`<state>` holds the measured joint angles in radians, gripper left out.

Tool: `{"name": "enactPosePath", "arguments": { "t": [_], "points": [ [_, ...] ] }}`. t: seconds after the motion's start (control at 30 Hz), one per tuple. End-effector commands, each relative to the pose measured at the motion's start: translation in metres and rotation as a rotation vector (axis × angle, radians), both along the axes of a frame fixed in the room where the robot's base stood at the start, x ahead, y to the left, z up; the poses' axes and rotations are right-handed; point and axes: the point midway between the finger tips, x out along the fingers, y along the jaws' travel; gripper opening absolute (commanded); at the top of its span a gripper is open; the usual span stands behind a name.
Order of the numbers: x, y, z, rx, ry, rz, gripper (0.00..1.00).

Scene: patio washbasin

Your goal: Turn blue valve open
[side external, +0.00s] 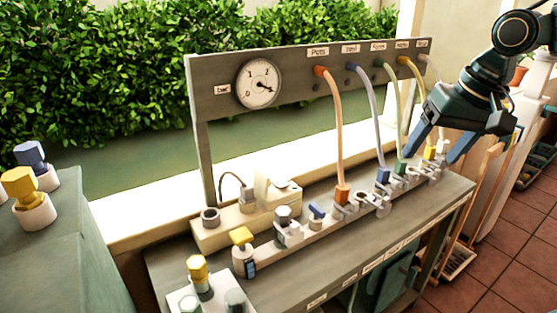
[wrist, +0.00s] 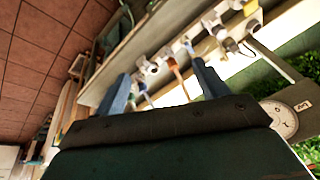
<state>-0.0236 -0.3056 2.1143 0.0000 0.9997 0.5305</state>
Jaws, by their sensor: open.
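A small blue valve handle (side external: 317,211) sits on the manifold rail (side external: 268,254) along the bench, left of the orange hose fitting. A blue fitting (side external: 383,176) sits at the foot of the lilac hose, farther right on the rail. My gripper (side external: 437,147) is open at the rail's far right end, its blue fingers spread around the area of the yellow fitting (side external: 429,153). It is well to the right of the blue handle. In the wrist view my gripper (wrist: 163,88) shows open fingers with the rail beyond them; I cannot tell the blue handle there.
A grey panel with a pressure gauge (side external: 259,83) stands behind the rail, and several coloured hoses run down from it. The orange hose (side external: 334,130) stands between my gripper and the blue handle. A green block (side external: 62,255) with blue and yellow knobs stands at left.

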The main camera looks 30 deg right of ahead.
Motion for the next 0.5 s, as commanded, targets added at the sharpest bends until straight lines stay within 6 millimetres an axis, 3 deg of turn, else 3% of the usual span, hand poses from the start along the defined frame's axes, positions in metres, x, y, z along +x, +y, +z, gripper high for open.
{"name": "enactPosePath", "arguments": {
  "t": [0.27,0.5],
  "points": [
    [0.063,0.006,-0.005,0.07,0.082,-0.227,0.73],
    [0.115,0.012,-0.021,0.115,0.146,-0.43,0.73]
  ]
}}
